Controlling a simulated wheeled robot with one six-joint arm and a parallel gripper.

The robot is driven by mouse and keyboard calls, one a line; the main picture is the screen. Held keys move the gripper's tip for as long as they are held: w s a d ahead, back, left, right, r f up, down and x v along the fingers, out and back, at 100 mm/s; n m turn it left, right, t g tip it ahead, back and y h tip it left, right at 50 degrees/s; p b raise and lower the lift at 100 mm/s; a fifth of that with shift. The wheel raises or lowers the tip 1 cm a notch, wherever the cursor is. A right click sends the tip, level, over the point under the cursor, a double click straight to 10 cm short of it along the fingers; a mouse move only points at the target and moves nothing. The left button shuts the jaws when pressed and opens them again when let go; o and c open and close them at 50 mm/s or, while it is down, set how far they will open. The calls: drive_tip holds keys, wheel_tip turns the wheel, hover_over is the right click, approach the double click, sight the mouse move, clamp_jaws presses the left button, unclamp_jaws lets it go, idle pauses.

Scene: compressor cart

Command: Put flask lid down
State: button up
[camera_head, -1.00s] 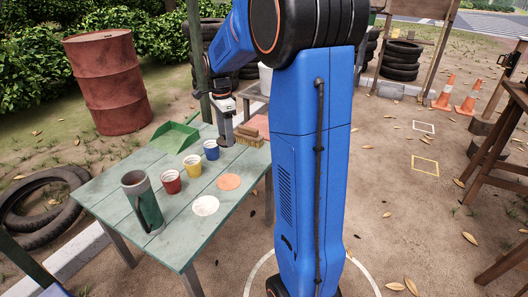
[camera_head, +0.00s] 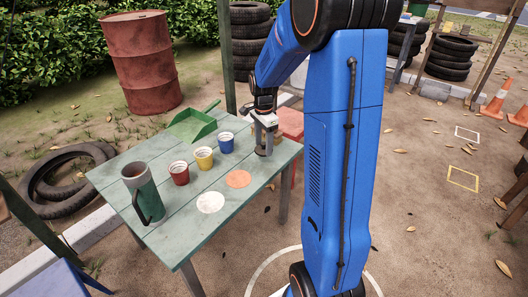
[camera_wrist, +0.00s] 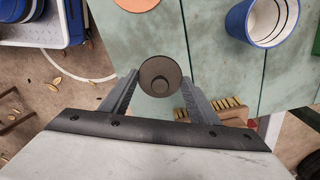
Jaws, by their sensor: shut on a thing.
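The green flask (camera_head: 143,194) with a dark handle stands upright and open-topped at the left of the green table (camera_head: 165,222). My gripper (camera_head: 265,143) is near the table's right end, to the right of the blue cup (camera_head: 226,143). It is shut on the dark grey, round flask lid (camera_wrist: 160,76), which sits between the fingers in the wrist view. In the head view the lid (camera_head: 264,151) hangs below the fingers, low over the tabletop. I cannot tell whether it touches the wood.
A red cup (camera_head: 179,173), a yellow cup (camera_head: 204,158), a white disc (camera_head: 210,202) and an orange disc (camera_head: 238,179) are on the table. A green dustpan (camera_head: 191,125) lies behind them. A brush (camera_wrist: 228,103) shows near my right finger. Bare wood lies around the lid.

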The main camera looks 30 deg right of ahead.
sight(263, 149)
drive_tip(key=shift+f, duration=1.85)
drive_tip(key=o, duration=1.1)
drive_tip(key=shift+f, duration=0.1)
drive_tip(key=shift+c, duration=0.2)
